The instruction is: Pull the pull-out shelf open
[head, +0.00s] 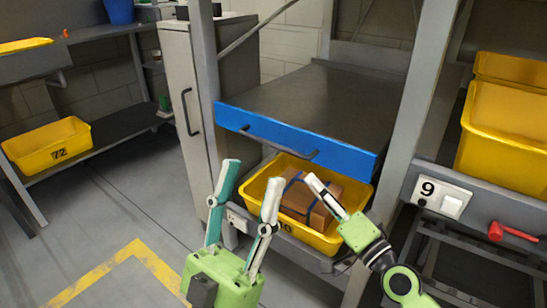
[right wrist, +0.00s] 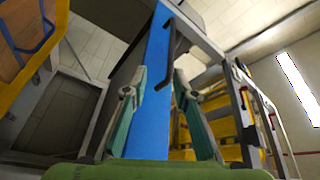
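The pull-out shelf (head: 330,95) is a dark, empty deck with a blue front (head: 335,146) between two grey posts. A dark bar handle (head: 278,143) is fixed on that front. In the right wrist view the blue front (right wrist: 151,90) runs up the middle, with the handle (right wrist: 173,48) ahead of the fingertips. My right gripper (head: 316,186) is just below and in front of the handle. Its fingers (right wrist: 158,80) are apart with nothing held. My left gripper (head: 252,174) is open and empty, lower left of the handle.
A yellow crate (head: 250,188) with a brown box (head: 306,202) sits below the shelf. A tall grey cabinet (head: 180,90) stands left. More yellow crates (head: 505,125) and a red-handled part (head: 513,232) are at right. Floor at left is clear.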

